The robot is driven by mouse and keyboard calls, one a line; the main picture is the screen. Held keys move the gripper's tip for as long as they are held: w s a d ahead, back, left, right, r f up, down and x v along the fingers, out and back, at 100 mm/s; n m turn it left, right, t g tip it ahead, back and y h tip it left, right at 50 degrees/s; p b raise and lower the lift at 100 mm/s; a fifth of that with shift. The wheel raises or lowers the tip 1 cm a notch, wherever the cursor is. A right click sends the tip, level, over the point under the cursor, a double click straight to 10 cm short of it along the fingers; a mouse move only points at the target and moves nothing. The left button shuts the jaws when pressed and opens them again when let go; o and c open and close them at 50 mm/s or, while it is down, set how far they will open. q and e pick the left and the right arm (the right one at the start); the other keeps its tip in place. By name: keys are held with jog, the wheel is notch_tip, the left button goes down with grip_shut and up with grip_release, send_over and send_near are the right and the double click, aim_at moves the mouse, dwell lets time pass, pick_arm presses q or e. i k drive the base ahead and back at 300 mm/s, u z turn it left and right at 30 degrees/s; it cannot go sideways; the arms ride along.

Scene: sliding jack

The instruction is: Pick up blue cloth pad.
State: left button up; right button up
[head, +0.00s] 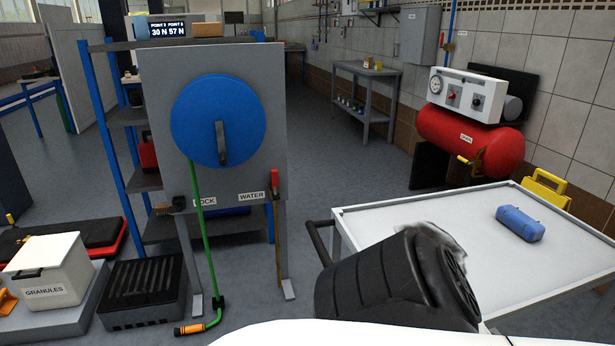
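A blue pad (520,223), rounded and folded-looking, lies on the white top of a cart table (440,225) at the right. It is near the table's right side, with bare surface around it. Neither of my grippers shows in the head view. A dark arm part of mine covers the table's near left corner.
A red tank (455,140) with a gauge panel (468,95) stands behind the table, and a yellow case (547,187) at its far right edge. A grey panel with a blue wheel (218,120) stands left. A white granules box (46,268) and a black crate (145,290) sit lower left.

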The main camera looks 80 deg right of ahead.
aim_at(529, 229)
jog(key=k, duration=2.1)
jog(key=z, duration=1.6)
